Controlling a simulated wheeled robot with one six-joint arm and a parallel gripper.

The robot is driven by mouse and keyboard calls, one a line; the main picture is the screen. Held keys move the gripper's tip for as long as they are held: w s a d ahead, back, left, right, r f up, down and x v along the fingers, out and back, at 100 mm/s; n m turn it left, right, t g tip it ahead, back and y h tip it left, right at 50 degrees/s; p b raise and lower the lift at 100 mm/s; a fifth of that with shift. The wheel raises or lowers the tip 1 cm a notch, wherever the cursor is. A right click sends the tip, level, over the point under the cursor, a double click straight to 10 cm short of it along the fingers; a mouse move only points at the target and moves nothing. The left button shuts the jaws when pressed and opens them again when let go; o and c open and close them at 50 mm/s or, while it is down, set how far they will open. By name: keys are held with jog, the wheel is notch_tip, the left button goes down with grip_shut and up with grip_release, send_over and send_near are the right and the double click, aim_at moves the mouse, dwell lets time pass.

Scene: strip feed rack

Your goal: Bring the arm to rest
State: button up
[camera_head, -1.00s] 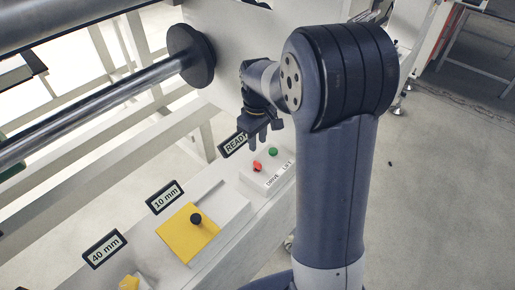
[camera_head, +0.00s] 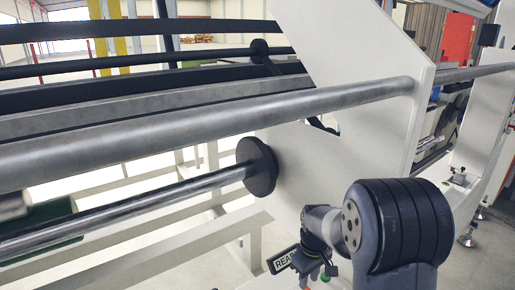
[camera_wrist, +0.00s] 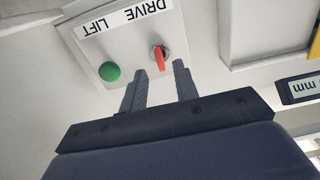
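My gripper (camera_wrist: 160,75) is open and empty in the wrist view, its two dark fingers apart. The fingertips point at a control box (camera_wrist: 75,60) labelled DRIVE and LIFT, which appears upside down. A red switch (camera_wrist: 160,56) shows just beyond and between the fingertips, and a green button (camera_wrist: 109,71) is to their left. I cannot tell whether a finger touches the switch.
The READY display (camera_head: 283,260) is left of my gripper. Grey rollers (camera_head: 200,130) run across the rack, one ending in a black disc (camera_head: 258,167) beside the white side plate (camera_head: 375,140). A display reading mm (camera_wrist: 302,88) sits at the wrist view's right.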

notch_tip(320, 180, down, 4)
jog(key=shift+r, duration=0.2)
dwell(0.3)
